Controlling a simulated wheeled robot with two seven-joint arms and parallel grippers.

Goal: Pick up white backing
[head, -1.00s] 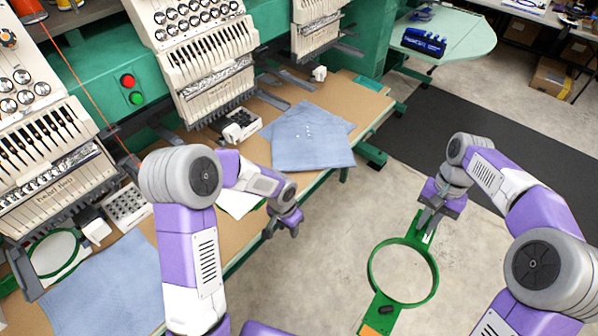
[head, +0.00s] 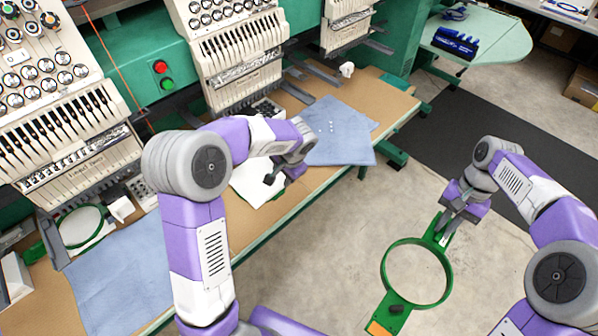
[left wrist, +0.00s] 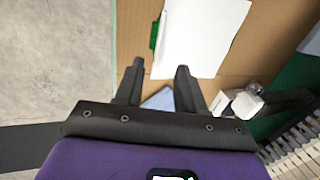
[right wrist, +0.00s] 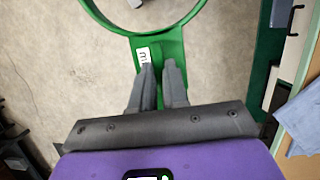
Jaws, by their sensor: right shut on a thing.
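My right gripper (head: 455,217) is shut on the tab of a green hoop (head: 386,268), held out over the floor. The hoop's bracket with a white label (right wrist: 143,56) shows between the fingers in the right wrist view.
A folded blue shirt (head: 345,135) lies past my left gripper. Another blue cloth (head: 115,275) and a second green hoop (head: 62,228) are at the near left. Embroidery machines (head: 70,140) line the table's back.

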